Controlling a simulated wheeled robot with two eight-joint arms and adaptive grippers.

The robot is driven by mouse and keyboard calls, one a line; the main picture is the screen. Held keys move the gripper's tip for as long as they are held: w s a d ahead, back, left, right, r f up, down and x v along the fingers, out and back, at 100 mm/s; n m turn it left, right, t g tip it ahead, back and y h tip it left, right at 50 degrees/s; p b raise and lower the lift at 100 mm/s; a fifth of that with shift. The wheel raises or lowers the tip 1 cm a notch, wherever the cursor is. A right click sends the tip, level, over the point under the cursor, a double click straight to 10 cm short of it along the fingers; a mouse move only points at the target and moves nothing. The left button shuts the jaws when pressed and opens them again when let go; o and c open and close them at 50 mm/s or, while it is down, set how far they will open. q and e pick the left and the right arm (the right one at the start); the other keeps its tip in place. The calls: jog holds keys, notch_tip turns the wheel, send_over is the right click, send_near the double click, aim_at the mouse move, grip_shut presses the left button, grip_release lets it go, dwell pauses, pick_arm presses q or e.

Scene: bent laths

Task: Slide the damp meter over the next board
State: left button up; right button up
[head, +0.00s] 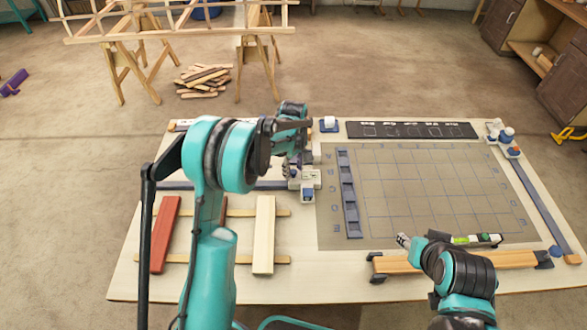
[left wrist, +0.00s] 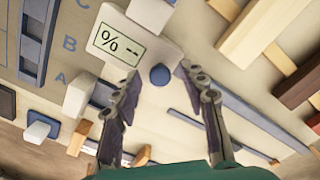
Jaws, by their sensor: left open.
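The white damp meter (head: 306,180) lies on the table left of the gridded mat. In the left wrist view its display (left wrist: 117,43) reads "% --" and a blue round knob (left wrist: 159,75) shows beside it. My left gripper (left wrist: 160,76) is open, its fingertips on either side of the knob; contact is unclear. In the head view the left gripper (head: 295,162) is partly hidden by my arm. A pale board (head: 264,235) and a red board (head: 166,235) lie across two thin strips, left of the meter. My right gripper (head: 404,241) is small, its jaws unclear.
The gridded mat (head: 430,243) carries a blue slotted rack (head: 348,193). A dark lettered panel (head: 410,130) lies behind it. A green-and-black level (head: 477,240) and a wooden beam (head: 520,259) lie at the front right. A blue rail (head: 265,186) runs behind the boards.

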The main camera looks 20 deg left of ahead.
pick_arm(q)
grip_shut()
jog(key=s+a, duration=0.1)
jog(key=a, duration=0.3)
jog(key=s+a+b, duration=0.1)
jog(key=a, duration=0.4)
jog(key=s+a, duration=0.2)
jog(key=a, duration=0.2)
jog(key=shift+a, duration=0.3)
grip_release()
notch_tip(320, 180, up, 12)
jog(key=shift+d, duration=0.1)
